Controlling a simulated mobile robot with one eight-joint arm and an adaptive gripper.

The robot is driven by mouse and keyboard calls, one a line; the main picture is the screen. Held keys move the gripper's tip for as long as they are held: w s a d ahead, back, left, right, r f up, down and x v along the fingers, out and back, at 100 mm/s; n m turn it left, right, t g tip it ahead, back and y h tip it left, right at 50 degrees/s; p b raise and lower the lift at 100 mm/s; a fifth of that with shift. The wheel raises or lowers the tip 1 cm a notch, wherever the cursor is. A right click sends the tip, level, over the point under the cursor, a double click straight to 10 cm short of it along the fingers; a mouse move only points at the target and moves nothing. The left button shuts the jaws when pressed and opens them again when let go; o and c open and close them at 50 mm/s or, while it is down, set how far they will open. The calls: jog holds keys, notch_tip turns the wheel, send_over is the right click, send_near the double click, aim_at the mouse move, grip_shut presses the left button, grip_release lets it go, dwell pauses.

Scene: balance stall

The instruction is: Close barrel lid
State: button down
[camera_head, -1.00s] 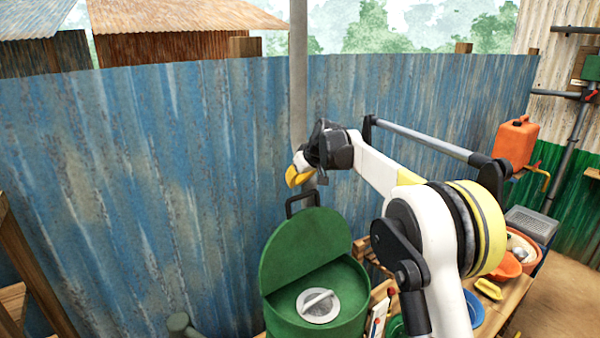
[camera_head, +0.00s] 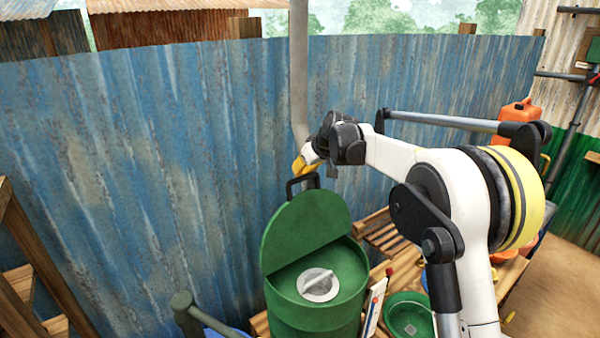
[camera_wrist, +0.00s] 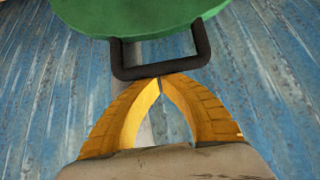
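The green barrel (camera_head: 315,312) stands in the lower middle of the head view. Its half lid (camera_head: 303,229) is raised, tilted up at the back, and the lid also fills the top of the wrist view (camera_wrist: 140,15). A black handle (camera_head: 291,187) sticks up from the lid's top edge. My gripper (camera_head: 300,166) is just above and behind the handle. In the wrist view, the yellow fingertips of my gripper (camera_wrist: 160,82) meet right at the bar of the black handle (camera_wrist: 160,70). The fingers look shut with nothing visible between them. Whether they touch the bar I cannot tell.
A blue corrugated fence (camera_head: 150,190) and a grey pole (camera_head: 299,80) stand close behind the barrel. A round white piece with a bar (camera_head: 318,285) is on the barrel's top. A green bowl (camera_head: 409,315) and a wooden crate (camera_head: 380,236) are to the right.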

jog(key=s+d+f+t+y+b, duration=0.35)
jog(key=s+d+b, duration=0.35)
jog(key=s+b, duration=0.35)
jog(key=s+d+f+t+y+b, duration=0.2)
jog(key=s+d+f+t+b, duration=0.25)
jog(key=s+d+b, duration=0.45)
jog(key=s+d+f+t+y+b, duration=0.1)
jog(key=s+f+b, duration=0.4)
jog(key=f+b, duration=0.5)
jog(key=s+d+f+t+y+b, duration=0.1)
jog(key=s+f+b, duration=0.3)
jog(key=f+b, duration=0.6)
jog(key=shift+s+d+f+t+b, duration=0.3)
jog(key=shift+d+t+b, duration=0.45)
jog(key=shift+b, duration=1)
jog(key=shift+s+r, duration=0.1)
jog(key=shift+r, duration=0.05)
